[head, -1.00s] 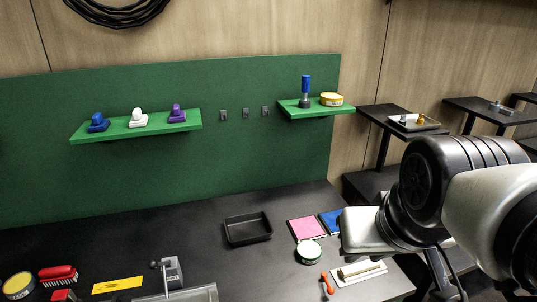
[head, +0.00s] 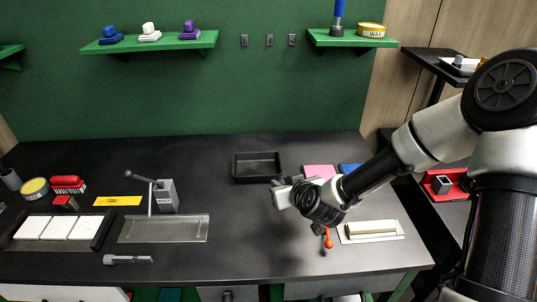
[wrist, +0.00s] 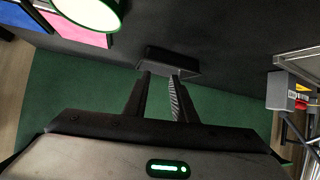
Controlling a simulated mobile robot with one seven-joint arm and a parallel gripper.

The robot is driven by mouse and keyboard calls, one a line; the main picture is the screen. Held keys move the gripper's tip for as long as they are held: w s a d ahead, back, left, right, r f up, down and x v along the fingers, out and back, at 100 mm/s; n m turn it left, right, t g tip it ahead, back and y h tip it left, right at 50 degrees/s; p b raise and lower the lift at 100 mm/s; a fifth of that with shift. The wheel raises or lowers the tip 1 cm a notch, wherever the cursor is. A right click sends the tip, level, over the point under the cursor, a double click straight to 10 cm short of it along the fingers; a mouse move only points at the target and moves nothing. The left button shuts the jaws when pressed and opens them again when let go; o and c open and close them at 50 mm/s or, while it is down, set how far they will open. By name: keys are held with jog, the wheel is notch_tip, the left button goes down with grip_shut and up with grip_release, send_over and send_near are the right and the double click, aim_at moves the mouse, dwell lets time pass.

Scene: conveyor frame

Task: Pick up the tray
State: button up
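A small black rectangular tray (head: 256,181) lies empty on the dark workbench, near its back edge and right of the bench's middle. In the wrist view the tray (wrist: 168,60) is straight ahead, just beyond the fingertips. My gripper (head: 274,186) is just off the tray's front right corner in the head view. In the wrist view its two fingers (wrist: 160,76) are apart with nothing between them. The fingers partly cover the tray's near side there. I cannot tell the exact gap between fingertips and tray.
Right of the gripper lie a pink pad (head: 320,170), a blue pad (head: 350,169) and a light tray (head: 370,232). A green-rimmed tin (wrist: 92,10) shows in the wrist view. To the left stands a lever device (head: 166,196) by a metal plate (head: 163,229).

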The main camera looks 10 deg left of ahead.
aim_at(279, 163)
jog(key=shift+w+a+f+m+t, duration=0.25)
jog(key=shift+w+f+m+t, duration=0.2)
jog(key=shift+m, duration=0.25)
jog(key=shift+w+d+f+m+t, duration=0.1)
jog(key=shift+w+d+m+t, duration=0.05)
jog(key=shift+w+m+t, duration=0.3)
jog(key=shift+w+d+m+t+h, duration=0.3)
jog(key=shift+w+d+m+h, duration=0.25)
jog(key=shift+m, duration=0.2)
jog(key=shift+w+f, duration=0.1)
jog(key=shift+w, duration=0.05)
jog(key=b+x, duration=0.1)
jog(key=x, duration=0.7)
jog(key=b+x, duration=0.1)
jog(key=x, duration=0.8)
jog(key=shift+w+d, duration=0.15)
jog(key=shift+d, duration=0.1)
jog(key=shift+c, duration=0.2)
grip_shut()
